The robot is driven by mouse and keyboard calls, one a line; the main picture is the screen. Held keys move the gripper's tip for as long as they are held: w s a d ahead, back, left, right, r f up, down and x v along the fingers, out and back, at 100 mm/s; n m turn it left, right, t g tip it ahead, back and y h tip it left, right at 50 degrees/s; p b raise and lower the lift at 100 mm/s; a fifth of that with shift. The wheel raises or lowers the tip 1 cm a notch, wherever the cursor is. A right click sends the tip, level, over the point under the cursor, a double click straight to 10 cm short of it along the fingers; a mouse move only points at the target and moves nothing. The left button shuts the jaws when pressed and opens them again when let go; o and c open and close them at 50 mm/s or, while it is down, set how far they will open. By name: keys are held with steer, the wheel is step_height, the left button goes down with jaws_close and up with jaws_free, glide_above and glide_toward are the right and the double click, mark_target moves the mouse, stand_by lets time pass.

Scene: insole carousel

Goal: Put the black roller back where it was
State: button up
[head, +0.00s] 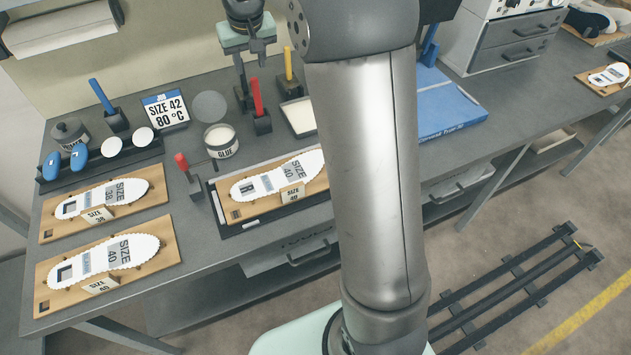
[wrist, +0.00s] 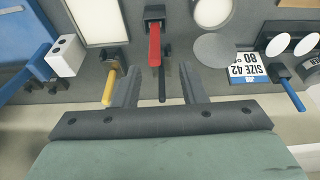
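A black upright handle, which looks like the black roller (wrist: 162,88), stands beside the red-handled tool (wrist: 155,45) in the wrist view. Its lower end is near a dark holder, and I cannot tell if it sits in it. My gripper (wrist: 158,68) has its fingers spread on either side of this handle, with gaps visible on both sides. In the head view, my gripper (head: 249,65) hangs over the back of the bench, behind the red-handled tool (head: 257,100). The roller is hard to separate from the dark fingers there.
A yellow-handled tool (wrist: 108,88) stands close to one finger. A blue-handled tool (head: 102,97), a SIZE 42 80 °C sign (head: 166,110), a glue pot (head: 221,141) and a grey disc (head: 210,106) stand nearby. Insoles on wooden boards (head: 160,262) fill the front left.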

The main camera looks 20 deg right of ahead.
steer(key=s+f+g, duration=0.1)
steer(key=s+f, duration=0.1)
steer(key=s, duration=1)
steer(key=s+f, duration=0.3)
steer(key=s, duration=0.9)
steer(key=s+f+g, duration=0.1)
steer(key=s+f, duration=0.2)
steer(key=s, duration=0.9)
steer(key=shift+s+d+g, duration=0.15)
steer(key=shift+d+g, duration=0.05)
steer(key=shift+g, duration=0.1)
